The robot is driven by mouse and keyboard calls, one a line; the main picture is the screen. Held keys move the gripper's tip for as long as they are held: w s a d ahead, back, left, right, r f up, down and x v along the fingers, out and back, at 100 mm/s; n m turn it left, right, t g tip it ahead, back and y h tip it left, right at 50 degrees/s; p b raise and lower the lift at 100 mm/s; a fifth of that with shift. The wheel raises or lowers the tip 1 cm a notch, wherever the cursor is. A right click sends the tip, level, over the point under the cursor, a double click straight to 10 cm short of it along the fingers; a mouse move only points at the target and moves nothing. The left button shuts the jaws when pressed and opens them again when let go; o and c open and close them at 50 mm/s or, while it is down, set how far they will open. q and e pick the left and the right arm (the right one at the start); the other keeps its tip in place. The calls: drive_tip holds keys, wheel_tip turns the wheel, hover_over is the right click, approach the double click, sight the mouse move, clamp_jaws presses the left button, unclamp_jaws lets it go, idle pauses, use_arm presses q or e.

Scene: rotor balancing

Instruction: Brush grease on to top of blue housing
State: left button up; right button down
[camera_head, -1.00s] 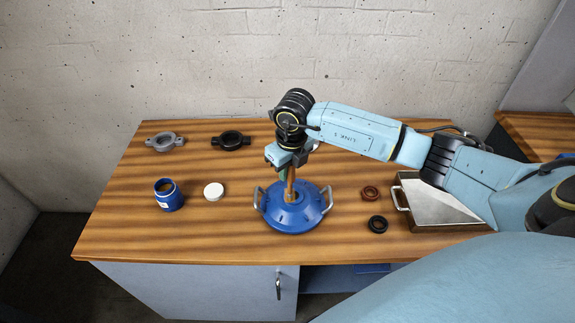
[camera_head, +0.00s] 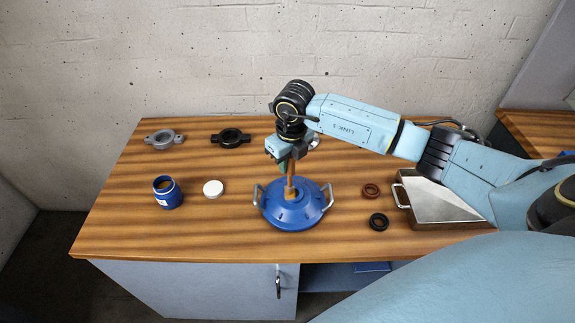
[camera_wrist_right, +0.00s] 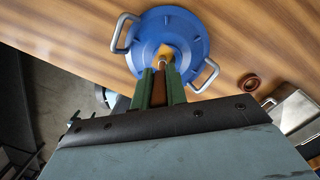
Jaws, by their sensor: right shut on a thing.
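The blue housing (camera_head: 292,211) is a round blue dome with two metal side handles, standing on the wooden table; it also shows in the right wrist view (camera_wrist_right: 190,50). My right gripper (camera_head: 287,162) is above it, shut on a brush (camera_head: 291,182) with a brown handle. The brush points down, and its tan tip is at the top centre of the housing. In the right wrist view the brush (camera_wrist_right: 160,88) lies between the green fingers, its tip over the housing's centre. I cannot tell whether bristles touch. The open blue grease jar (camera_head: 168,194) stands at left. My left gripper is not in view.
A white lid (camera_head: 213,188) lies beside the jar. A grey bracket (camera_head: 164,139) and a black bracket (camera_head: 231,139) lie behind. A brown ring (camera_head: 371,191), a black ring (camera_head: 378,221) and a metal tray (camera_head: 440,200) are at right. The table's front left is clear.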

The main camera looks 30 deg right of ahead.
drive_tip(key=shift+w+d+b, duration=0.45)
drive_tip(key=shift+w+b, duration=0.1)
drive_tip(key=shift+w, duration=0.2)
drive_tip(key=shift+s, duration=0.15)
drive_tip(key=shift+s+a+p, duration=0.4)
drive_tip(key=shift+s+p, duration=0.05)
drive_tip(key=shift+s, duration=0.15)
drive_tip(key=shift+s+a+p, duration=0.4)
drive_tip(key=shift+s+p, duration=0.05)
drive_tip(key=shift+s, duration=0.15)
idle(0.3)
wheel_tip(320, 180, up, 6)
drive_tip(key=p, duration=0.4)
idle(0.3)
drive_tip(key=shift+a, duration=0.1)
